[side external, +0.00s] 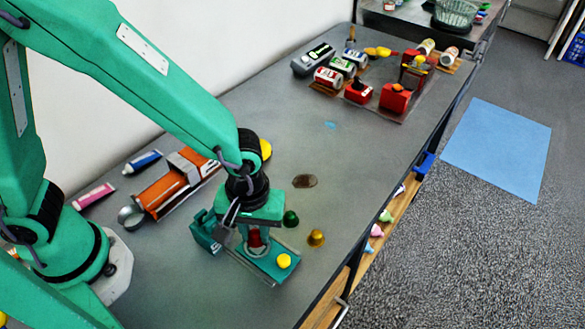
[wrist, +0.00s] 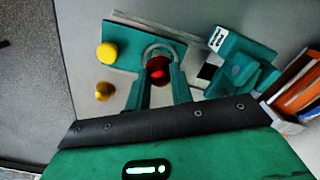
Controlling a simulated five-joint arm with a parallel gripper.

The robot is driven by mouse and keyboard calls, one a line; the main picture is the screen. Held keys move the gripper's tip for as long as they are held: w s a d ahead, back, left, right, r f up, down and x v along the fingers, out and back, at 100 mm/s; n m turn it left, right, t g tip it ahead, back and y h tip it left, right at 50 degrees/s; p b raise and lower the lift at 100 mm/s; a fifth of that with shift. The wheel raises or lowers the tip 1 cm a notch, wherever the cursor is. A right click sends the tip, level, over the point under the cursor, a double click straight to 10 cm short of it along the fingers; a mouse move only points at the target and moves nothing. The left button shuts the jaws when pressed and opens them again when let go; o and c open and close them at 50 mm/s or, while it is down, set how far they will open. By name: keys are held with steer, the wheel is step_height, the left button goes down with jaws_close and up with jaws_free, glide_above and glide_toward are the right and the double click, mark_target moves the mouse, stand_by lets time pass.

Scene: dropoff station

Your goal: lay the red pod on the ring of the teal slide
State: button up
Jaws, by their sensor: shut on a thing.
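My gripper (side external: 256,240) is shut on the red pod (side external: 254,237). In the wrist view the red pod (wrist: 158,70) sits between the two teal fingers of my gripper (wrist: 160,80), over the grey ring (wrist: 150,49) of the teal slide. The pod overlaps the near part of the ring; I cannot tell whether it touches it. The teal slide (side external: 262,268) lies flat on the table below my gripper, and its plate also shows in the wrist view (wrist: 125,36). A yellow round piece (side external: 284,261) is at one end of the slide.
A teal block (side external: 205,231) with a label stands close beside the slide. A gold pod (side external: 316,238) and a green pod (side external: 290,219) are nearby. An orange rack (side external: 165,192) lies behind. Cans and red boxes (side external: 394,98) crowd the far end. The table's middle is mostly clear.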

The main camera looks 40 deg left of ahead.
steer(key=shift+f, duration=1.1)
stand_by(0.3)
steer(key=o, duration=0.8)
steer(key=shift+r, duration=0.15)
steer(key=shift+r, duration=3.35)
